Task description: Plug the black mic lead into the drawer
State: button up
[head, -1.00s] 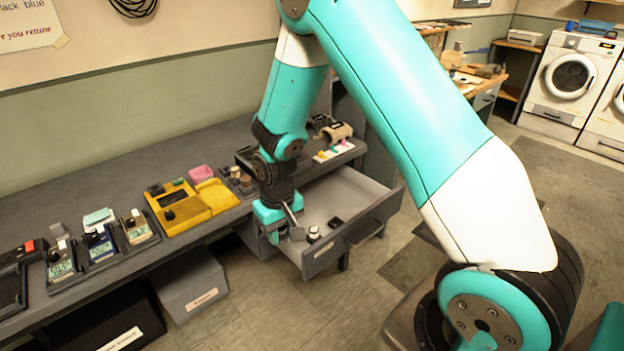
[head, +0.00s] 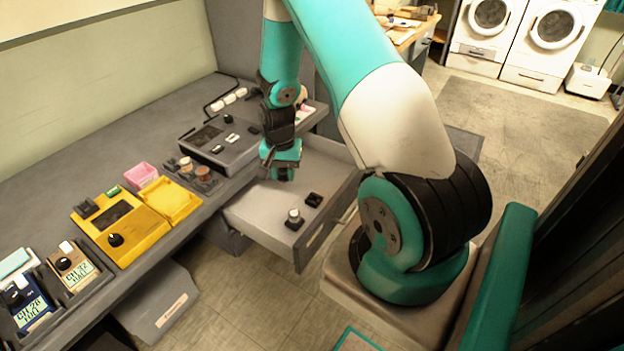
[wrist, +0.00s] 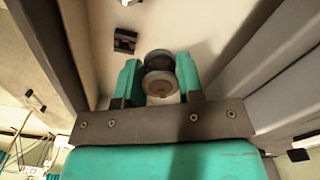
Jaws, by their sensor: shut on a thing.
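The grey drawer (head: 258,212) stands open below the bench. My gripper (head: 283,175) is low over its far part. In the wrist view, my gripper (wrist: 160,82) is shut on a grey round-ended piece (wrist: 158,84) with a brownish end face. I cannot tell whether this is the black mic lead; no cable shows on it. A black block (head: 314,200) sits on the drawer floor near the front panel, apart from my gripper; it also shows in the wrist view (wrist: 124,41). Beside it stands a white-topped piece on a dark base (head: 294,216).
The bench carries a grey console (head: 222,140), a yellow device (head: 122,228), a pink box (head: 140,174), round pots (head: 203,172) and small pedals (head: 72,266). A grey bin (head: 150,300) stands under the bench. The drawer walls rise close around my gripper.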

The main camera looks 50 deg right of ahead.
jog(key=s+d+f+m+b, duration=0.1)
jog(key=d+f, duration=0.1)
jog(key=f, duration=0.1)
jog(key=s+d+f+m+b, duration=0.2)
jog(key=d+f, duration=0.1)
jog(key=s+d+f+m+b, duration=0.1)
jog(key=d+f+m+b, duration=0.1)
jog(key=f, duration=0.1)
jog(key=shift+s+d, duration=0.2)
jog(key=shift+d, duration=0.1)
jog(key=shift+a+r, duration=0.1)
dwell(0.9)
jog(key=shift+f+b, duration=0.7)
jog(key=shift+f, duration=0.35)
dwell(0.6)
jog(key=o, duration=1)
jog(key=shift+r, duration=0.1)
notch_tip(320, 180, up, 17)
jog(key=shift+r+p, duration=0.15)
jog(key=shift+p, duration=0.4)
